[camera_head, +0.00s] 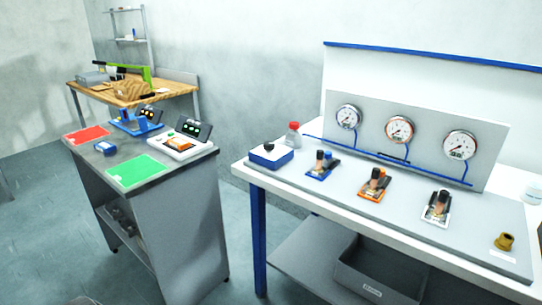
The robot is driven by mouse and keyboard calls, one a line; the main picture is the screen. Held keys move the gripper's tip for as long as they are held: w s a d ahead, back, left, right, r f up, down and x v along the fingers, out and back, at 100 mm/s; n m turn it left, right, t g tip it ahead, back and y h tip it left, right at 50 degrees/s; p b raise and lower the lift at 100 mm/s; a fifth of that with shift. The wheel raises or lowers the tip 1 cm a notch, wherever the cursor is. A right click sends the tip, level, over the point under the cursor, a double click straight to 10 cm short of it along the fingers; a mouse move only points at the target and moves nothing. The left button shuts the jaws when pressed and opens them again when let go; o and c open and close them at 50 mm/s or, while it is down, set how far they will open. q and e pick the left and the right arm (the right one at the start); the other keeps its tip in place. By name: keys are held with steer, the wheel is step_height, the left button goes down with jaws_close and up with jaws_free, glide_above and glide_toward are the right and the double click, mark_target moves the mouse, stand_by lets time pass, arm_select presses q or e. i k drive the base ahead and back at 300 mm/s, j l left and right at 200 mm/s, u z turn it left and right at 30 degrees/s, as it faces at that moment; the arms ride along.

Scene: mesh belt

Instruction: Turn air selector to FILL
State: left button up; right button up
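Three small lever devices stand in a row on the white bench (243,172): one on a blue base (313,174), one on an orange base (366,193) and one on a white base (432,219). Each has dark and copper-coloured parts on top. Three round gauges sit on the grey panel behind them: left gauge (348,117), middle gauge (399,130) and right gauge (459,146). I cannot tell which device is the air selector, and no FILL mark is readable. Neither of my grippers is in view.
A blue-and-white box (271,158), a red-capped bottle (293,138) and a brass fitting (504,242) are on the bench. A grey bin (375,280) is below. A separate grey cart (180,215) carries a red mat (87,134) and a green mat (137,171).

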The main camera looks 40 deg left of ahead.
mark_target(269, 146)
steer(key=u, duration=1.25)
steer(key=i+l, duration=0.4)
